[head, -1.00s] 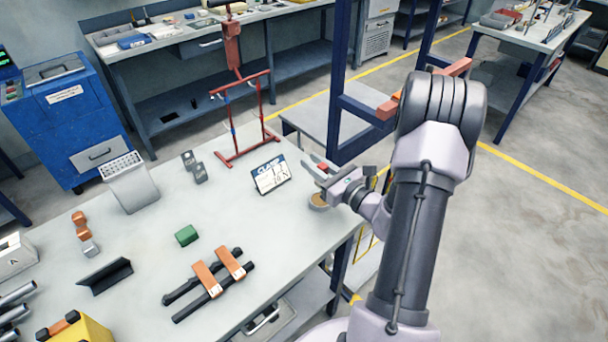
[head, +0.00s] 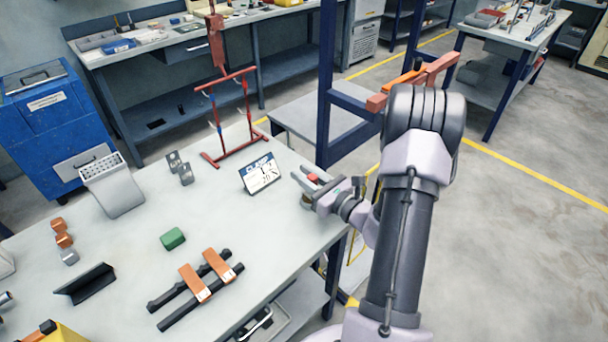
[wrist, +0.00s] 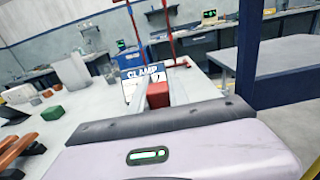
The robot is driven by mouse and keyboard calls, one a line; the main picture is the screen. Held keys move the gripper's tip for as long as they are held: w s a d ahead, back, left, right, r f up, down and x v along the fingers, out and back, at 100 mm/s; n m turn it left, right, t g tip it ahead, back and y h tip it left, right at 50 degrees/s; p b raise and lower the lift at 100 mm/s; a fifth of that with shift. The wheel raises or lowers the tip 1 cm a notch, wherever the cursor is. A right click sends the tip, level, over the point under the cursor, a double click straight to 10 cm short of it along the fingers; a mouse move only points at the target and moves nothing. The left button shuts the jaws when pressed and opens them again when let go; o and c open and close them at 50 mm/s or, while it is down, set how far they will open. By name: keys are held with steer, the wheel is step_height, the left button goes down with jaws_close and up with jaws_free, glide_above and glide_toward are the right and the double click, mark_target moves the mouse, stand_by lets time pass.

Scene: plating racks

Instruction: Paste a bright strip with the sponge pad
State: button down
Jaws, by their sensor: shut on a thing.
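My gripper (head: 308,183) is shut on a small red block (wrist: 158,93), near the right edge of the grey table. I cannot tell whether this block is the sponge pad. The red also shows between the fingers in the head view. A small round tan thing (head: 306,202) sits just below the fingers, partly hidden; contact is unclear. Two orange strips (head: 194,281) (head: 217,263) lie across a pair of black bars (head: 200,297), left of and nearer than my gripper. A green block (head: 172,238) lies beyond the bars.
A CLAMP sign (head: 259,173) stands close left of my gripper. A red rack (head: 236,115) stands at the table's far edge. A grey perforated holder (head: 111,184), a black angle piece (head: 86,283) and small orange blocks (head: 62,232) are to the left. A blue post (head: 326,90) rises behind.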

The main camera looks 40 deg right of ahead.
steer(key=shift+f+b, duration=0.55)
stand_by(1.3)
steer(key=shift+r, duration=0.1)
step_height(320, 180, up, 7)
steer(key=p, duration=0.5)
stand_by(0.5)
